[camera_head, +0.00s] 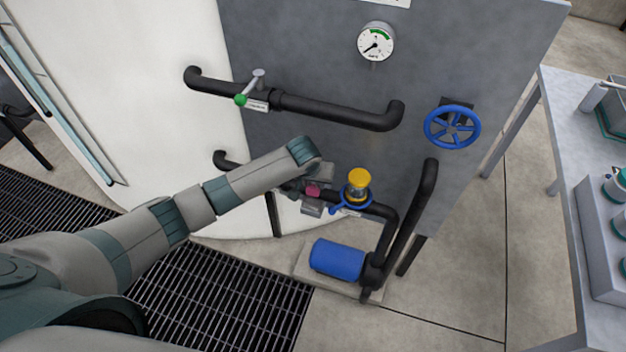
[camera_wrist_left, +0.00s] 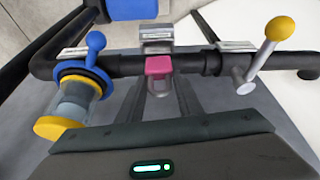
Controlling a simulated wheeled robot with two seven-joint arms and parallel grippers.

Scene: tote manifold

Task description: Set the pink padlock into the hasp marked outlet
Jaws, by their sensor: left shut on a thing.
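The pink padlock (camera_head: 313,190) is at the end of my left gripper (camera_head: 304,188), in front of the lower black pipe. In the left wrist view the padlock (camera_wrist_left: 158,66) shows between the fingers of my left gripper (camera_wrist_left: 160,88), which is shut on it. A grey metal bracket with a small plate (camera_wrist_left: 157,34), which looks like a hasp, is on the pipe right by the padlock. The plate's lettering is too small to read. I cannot tell whether the shackle is in the bracket. My right gripper is not in view.
A yellow-capped valve with a blue lever (camera_head: 358,184) stands on the lower pipe beside my gripper. A yellow-knobbed lever (camera_wrist_left: 265,52) is on the other side. A blue motor (camera_head: 336,259) sits below. A blue handwheel (camera_head: 452,127) and gauge (camera_head: 376,41) are on the panel.

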